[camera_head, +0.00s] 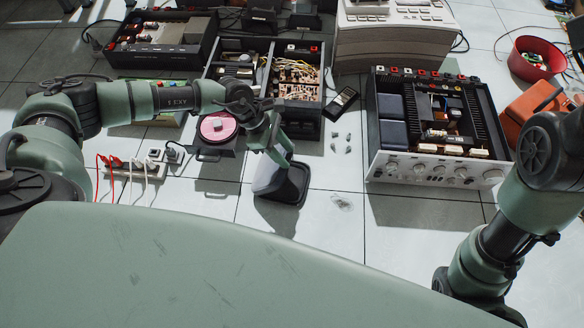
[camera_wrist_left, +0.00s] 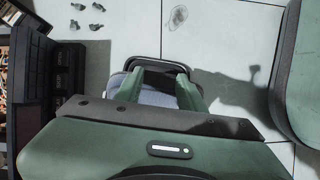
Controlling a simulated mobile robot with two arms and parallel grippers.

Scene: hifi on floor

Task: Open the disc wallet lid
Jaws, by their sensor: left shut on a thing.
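A dark case with rounded corners, which looks like the disc wallet (camera_head: 290,186), stands on the floor tiles at the middle of the head view. One panel of it is raised at a slant, its paler side facing left. My left gripper (camera_head: 281,158) reaches down onto its top edge and is shut on it. In the left wrist view, the two green fingers of my left gripper (camera_wrist_left: 157,74) straddle the wallet (camera_wrist_left: 155,97), which shows a grey face and a dark rounded rim. The gripper body hides its near part. My right gripper is out of view.
A black box with a pink disc (camera_head: 218,127) lies left of the wallet. A power strip (camera_head: 132,168) with cables is further left. An opened amplifier (camera_head: 438,174) stands right; small loose parts (camera_head: 348,149) lie between. Bare tiles lie in front.

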